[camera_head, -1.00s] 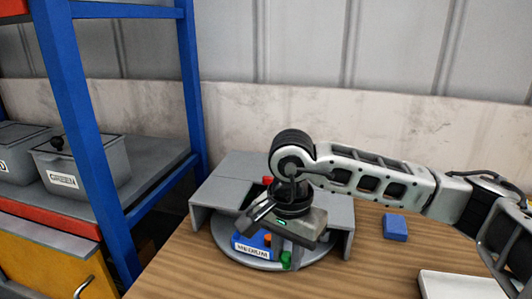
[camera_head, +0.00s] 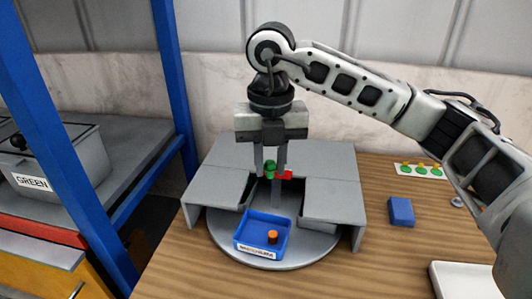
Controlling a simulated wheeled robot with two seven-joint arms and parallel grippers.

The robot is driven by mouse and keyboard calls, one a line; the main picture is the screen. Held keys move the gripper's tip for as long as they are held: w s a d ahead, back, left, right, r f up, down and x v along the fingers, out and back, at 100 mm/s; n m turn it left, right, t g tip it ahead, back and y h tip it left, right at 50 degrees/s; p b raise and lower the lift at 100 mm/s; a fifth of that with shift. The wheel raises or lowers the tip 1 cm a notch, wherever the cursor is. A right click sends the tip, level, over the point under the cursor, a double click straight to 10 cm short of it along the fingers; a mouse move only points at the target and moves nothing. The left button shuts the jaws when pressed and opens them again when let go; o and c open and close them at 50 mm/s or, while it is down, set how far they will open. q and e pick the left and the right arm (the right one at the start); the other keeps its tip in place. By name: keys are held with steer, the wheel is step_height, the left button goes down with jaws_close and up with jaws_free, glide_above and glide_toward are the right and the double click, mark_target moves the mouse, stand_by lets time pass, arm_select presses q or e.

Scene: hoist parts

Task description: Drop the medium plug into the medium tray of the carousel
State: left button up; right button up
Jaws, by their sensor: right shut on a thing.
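My right gripper (camera_head: 270,172) points down above the carousel, its fingers shut on a small green plug (camera_head: 270,165). The carousel's round grey base (camera_head: 300,257) sits under a grey cover (camera_head: 335,190) with an opening at the front. A blue tray (camera_head: 252,224) stands in that opening, below and in front of the gripper. It holds a small orange plug (camera_head: 272,237). A red part (camera_head: 286,175) shows beside the fingers, partly hidden. My left gripper is not in view.
A blue block (camera_head: 400,211) lies on the wooden table right of the carousel. A pale strip with several green and yellow pieces (camera_head: 421,170) lies behind it. A white tray (camera_head: 465,281) is at the lower right. A blue-framed shelf with a grey GREEN bin (camera_head: 60,158) stands left.

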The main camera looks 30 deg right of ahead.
mark_target(270, 178)
steer(key=shift+f+b, duration=0.4)
steer(key=shift+f, duration=0.2)
step_height(270, 178, down, 5)
steer(key=b, duration=0.3)
steer(key=shift+r, duration=0.1)
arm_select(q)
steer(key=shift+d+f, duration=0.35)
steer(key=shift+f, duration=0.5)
arm_select(e)
steer(key=o, duration=1)
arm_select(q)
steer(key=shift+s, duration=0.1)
arm_select(e)
steer(key=shift+o, duration=0.2)
steer(key=shift+r, duration=0.15)
step_height(270, 178, up, 15)
steer(key=shift+f+p, duration=0.2)
steer(key=shift+p, duration=0.55)
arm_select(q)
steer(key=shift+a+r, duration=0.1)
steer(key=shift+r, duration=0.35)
arm_select(e)
steer(key=shift+r, duration=0.6)
